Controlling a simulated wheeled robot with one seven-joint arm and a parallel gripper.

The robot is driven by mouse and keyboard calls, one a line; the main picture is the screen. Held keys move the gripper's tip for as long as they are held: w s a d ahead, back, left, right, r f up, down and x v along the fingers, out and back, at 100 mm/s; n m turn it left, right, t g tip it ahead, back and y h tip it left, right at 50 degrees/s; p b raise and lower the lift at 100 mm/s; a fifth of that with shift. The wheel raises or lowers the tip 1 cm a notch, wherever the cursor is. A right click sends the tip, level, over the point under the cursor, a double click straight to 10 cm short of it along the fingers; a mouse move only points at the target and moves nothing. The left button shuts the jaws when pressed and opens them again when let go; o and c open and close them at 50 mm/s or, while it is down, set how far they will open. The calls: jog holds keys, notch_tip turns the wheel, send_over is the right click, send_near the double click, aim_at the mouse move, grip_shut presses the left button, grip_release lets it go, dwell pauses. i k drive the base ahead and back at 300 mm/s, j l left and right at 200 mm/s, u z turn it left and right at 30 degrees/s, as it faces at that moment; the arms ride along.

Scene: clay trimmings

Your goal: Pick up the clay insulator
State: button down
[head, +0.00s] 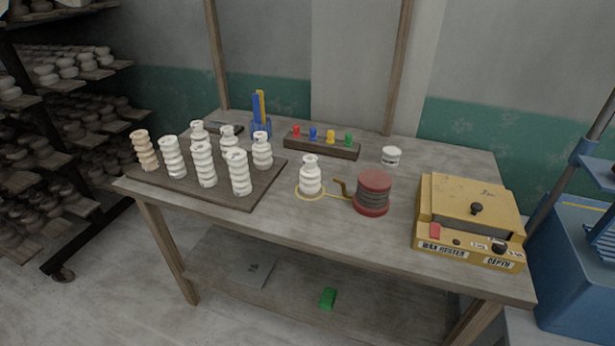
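A white clay insulator (311,177) stands upright and alone near the middle of the wooden table, inside a thin yellow ring marked on the top. Several more ribbed insulators stand upright on a dark board at the table's left, such as a white one (239,172) at its front. One at the far left (144,150) is more tan than the others. The frames do not show which one the task means. My gripper is not in view.
A red-flanged spool (373,192) with a crank stands just right of the lone insulator. A yellow box (470,222) sits at the table's right. A rack with coloured pegs (322,146) lies behind. Table posts rise at the back. A small white jar (391,156) stands back right.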

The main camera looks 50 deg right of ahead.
aim_at(309, 177)
jog(key=i+j+z, duration=0.15)
jog(key=z, duration=0.2)
jog(key=i+j+z, duration=0.2)
jog(key=z, duration=0.15)
jog(key=i+j+z, duration=0.35)
jog(key=k+l, duration=0.1)
